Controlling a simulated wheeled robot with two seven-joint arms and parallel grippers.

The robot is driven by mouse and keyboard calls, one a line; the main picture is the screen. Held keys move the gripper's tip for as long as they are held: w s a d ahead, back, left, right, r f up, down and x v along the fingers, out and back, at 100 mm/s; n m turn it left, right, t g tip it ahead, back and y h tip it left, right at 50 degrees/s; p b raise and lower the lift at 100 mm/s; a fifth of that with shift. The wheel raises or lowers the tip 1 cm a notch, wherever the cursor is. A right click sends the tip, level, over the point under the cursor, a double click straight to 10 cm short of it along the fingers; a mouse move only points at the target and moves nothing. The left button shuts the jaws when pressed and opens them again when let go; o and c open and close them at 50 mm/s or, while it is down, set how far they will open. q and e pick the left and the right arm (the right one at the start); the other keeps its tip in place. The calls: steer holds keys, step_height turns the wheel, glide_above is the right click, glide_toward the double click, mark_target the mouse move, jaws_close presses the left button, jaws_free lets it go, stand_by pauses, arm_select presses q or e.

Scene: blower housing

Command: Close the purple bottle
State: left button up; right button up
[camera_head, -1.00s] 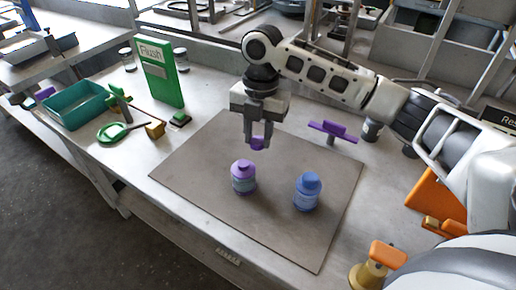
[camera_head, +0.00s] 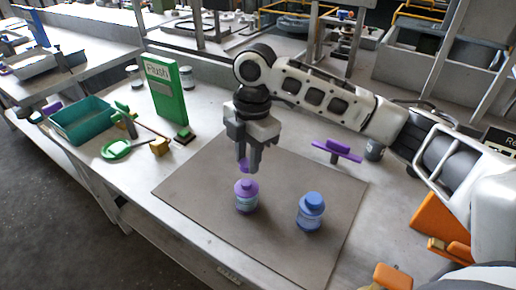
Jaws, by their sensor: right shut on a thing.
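The purple bottle (camera_head: 246,201) stands upright on the brown mat (camera_head: 198,185), left of the blue bottle (camera_head: 311,213). My right gripper (camera_head: 249,165) points down just above the purple bottle. It is shut on a small purple cap (camera_head: 244,166), partly hidden by a finger. The cap looks a little above the bottle's top, roughly over it; I cannot tell whether they are exactly aligned. The blue bottle has its blue top on and stands upright. My left gripper is not in view.
A green box (camera_head: 172,93), a teal bin (camera_head: 80,118) and a green round dish (camera_head: 116,149) are at the left. A purple T-shaped piece (camera_head: 338,150) stands behind the mat at right. Orange items (camera_head: 440,222) lie at right. The mat's front is clear.

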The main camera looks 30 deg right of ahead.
steer(key=s+a+m+t, duration=0.1)
steer(key=s+a+m, duration=0.2)
steer(key=a+m, duration=0.3)
steer(key=s+a+m+h, duration=0.1)
steer(key=s+a+m, duration=0.2)
steer(key=m, duration=1.1)
steer(key=shift+s+a+r+m+t, duration=0.15)
steer(key=shift+s+a+m+t, duration=0.2)
steer(key=shift+a, duration=1.2)
